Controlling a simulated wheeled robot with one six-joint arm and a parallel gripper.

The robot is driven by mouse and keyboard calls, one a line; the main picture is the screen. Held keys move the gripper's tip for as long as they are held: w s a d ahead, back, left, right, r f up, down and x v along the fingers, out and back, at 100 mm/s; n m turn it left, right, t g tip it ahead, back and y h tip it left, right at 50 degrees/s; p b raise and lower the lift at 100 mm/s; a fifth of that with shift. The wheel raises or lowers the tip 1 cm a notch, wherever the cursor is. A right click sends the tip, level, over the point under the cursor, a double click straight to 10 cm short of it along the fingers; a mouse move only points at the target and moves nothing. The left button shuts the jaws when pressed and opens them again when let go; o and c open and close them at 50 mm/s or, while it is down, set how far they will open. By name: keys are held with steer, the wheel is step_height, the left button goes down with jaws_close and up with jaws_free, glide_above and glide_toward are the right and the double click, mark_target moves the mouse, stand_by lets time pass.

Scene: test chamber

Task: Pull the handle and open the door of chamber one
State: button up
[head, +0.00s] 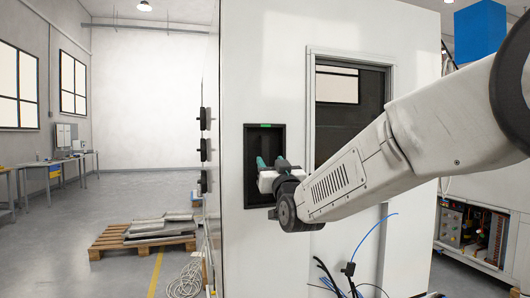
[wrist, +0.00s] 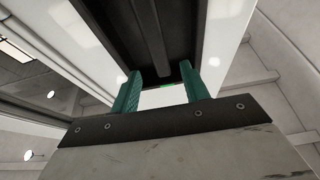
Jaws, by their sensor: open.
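The chamber door (head: 285,75) is a white panel with a dark framed window (head: 340,125) and looks closed. Left of the window is a tall black handle recess (head: 250,198) with a small green label (head: 265,125) at one end. My gripper (head: 270,161) is in front of the recess, its teal fingers apart. In the wrist view my gripper (wrist: 160,68) is open with nothing between the fingers. A dark bar, seemingly the handle (wrist: 150,38), runs along the recess (wrist: 185,25) beyond the fingertips. I cannot tell whether a finger touches it. My wrist hides part of the recess in the head view.
Black hinge-like fittings (head: 203,151) line the chamber's left edge. A wooden pallet with grey slabs (head: 143,240) and coiled cable (head: 186,280) lie on the floor at left. Blue and black cables (head: 340,278) rise in front of the door. Open floor (head: 60,250) lies farther left.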

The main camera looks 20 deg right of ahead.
mark_target(266, 152)
steer(key=x, duration=0.7)
steer(key=shift+w+r, duration=0.25)
steer(key=shift+w, duration=0.05)
